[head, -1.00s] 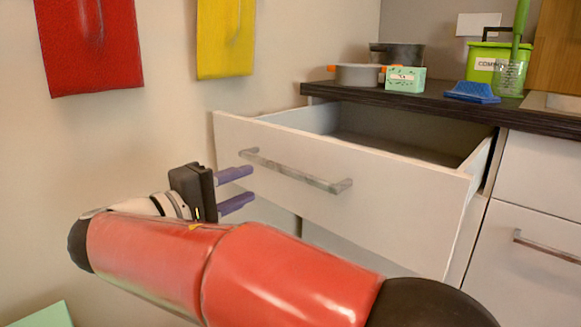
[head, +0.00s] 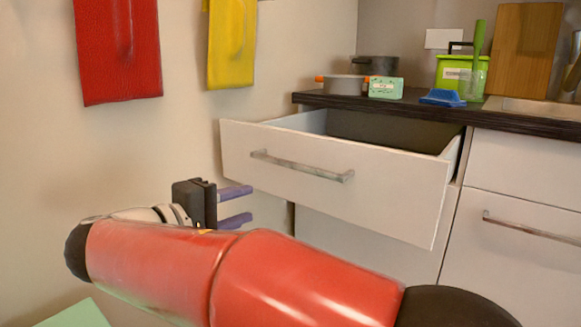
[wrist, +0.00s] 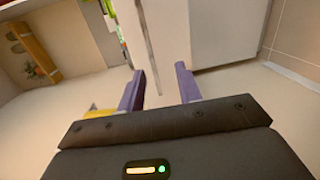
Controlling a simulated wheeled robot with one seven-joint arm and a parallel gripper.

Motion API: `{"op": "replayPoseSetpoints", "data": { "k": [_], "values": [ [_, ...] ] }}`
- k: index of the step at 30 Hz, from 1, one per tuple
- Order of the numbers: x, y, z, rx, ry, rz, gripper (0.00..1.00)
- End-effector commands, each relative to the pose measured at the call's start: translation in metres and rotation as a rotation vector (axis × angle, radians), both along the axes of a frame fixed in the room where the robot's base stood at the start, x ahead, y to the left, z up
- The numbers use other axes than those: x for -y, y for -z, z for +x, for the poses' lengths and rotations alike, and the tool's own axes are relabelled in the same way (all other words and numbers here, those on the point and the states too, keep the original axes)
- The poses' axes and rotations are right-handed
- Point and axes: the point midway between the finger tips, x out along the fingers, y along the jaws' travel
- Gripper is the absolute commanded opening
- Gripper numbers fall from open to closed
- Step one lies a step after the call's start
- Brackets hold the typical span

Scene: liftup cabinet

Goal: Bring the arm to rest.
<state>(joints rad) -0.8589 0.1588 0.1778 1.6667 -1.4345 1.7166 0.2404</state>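My gripper (head: 248,204) is open and empty, with its two purple fingers apart. In the head view it is in front of the pulled-out white drawer (head: 390,195), below the left end of the drawer's metal handle (head: 300,167). A gap shows between the fingertips and the handle. In the wrist view nothing lies between the fingers of my gripper (wrist: 159,68). My red arm stretches across the bottom of the head view.
The dark countertop (head: 395,104) holds a pot (head: 342,85), a green box (head: 386,88), a blue item (head: 443,98) and a green bin (head: 456,74). Red (head: 118,50) and yellow (head: 231,45) cloths hang on the left wall. Closed cabinet fronts (head: 520,215) stand at right.

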Motion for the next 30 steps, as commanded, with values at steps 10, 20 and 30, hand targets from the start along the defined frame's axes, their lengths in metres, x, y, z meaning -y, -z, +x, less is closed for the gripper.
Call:
{"op": "replayPoseSetpoints", "data": {
  "k": [10,20,30],
  "values": [
    [0.11,0.019,-0.009,-0.224,0.12,0.192,0.35],
    [0.237,0.082,-0.112,-0.419,0.313,0.869,0.35],
    [0.242,0.111,-0.169,-0.222,0.368,1.445,0.35]
  ]
}}
